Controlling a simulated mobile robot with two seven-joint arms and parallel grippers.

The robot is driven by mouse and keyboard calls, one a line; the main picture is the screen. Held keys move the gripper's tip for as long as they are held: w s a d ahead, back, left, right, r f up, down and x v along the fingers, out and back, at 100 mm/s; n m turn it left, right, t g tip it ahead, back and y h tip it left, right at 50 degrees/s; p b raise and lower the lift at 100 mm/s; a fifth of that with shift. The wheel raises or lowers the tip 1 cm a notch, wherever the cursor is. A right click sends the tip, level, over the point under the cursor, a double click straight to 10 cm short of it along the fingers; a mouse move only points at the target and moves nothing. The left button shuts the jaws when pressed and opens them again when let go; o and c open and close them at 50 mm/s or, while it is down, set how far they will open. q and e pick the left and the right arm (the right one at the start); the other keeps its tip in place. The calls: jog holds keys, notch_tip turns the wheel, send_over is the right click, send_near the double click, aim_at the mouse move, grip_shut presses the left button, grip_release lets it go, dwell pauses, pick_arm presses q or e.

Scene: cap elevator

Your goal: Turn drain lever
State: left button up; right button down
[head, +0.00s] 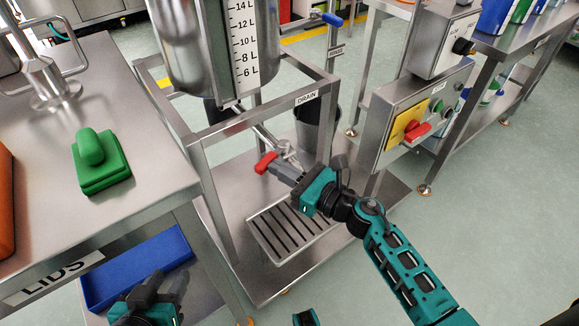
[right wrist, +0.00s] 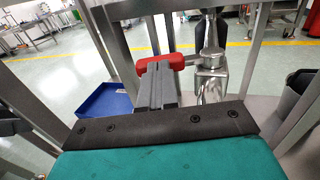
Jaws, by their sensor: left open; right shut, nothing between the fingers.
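The drain lever (head: 265,162) has a red handle and sits on the metal drain valve (head: 288,155) below the tank, under the DRAIN label. My right gripper (head: 277,170) is shut and empty, with its fingertips right beside the red handle. In the right wrist view the red handle (right wrist: 168,62) lies across the far end of the shut fingers (right wrist: 157,75), with the valve body (right wrist: 211,70) to their right. I cannot tell whether the fingertips touch the handle. My left gripper (head: 165,285) is open and empty at the lower left, in front of the blue tray.
The tank's metal frame (head: 215,205) stands around the valve, with a slotted drain grate (head: 290,232) below. A control box (head: 375,150) with a red switch is at right. The left table (head: 130,190) holds a green block (head: 98,165); a blue tray (head: 125,265) is beneath.

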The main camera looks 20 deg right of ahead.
pick_arm(q)
jog(key=shift+s+f+b, duration=0.1)
jog(key=shift+f+b, duration=0.2)
jog(key=shift+f, duration=0.05)
pick_arm(e)
jog(key=a+m+t+h, duration=0.1)
jog(key=w+a+m+h, duration=0.1)
jog(key=h, duration=0.1)
jog(key=shift+w+t, duration=0.1)
jog(key=shift+t, duration=0.3)
pick_arm(q)
jog(key=shift+d, duration=0.15)
pick_arm(e)
jog(key=shift+a, duration=0.15)
pick_arm(q)
jog(key=shift+s, duration=0.15)
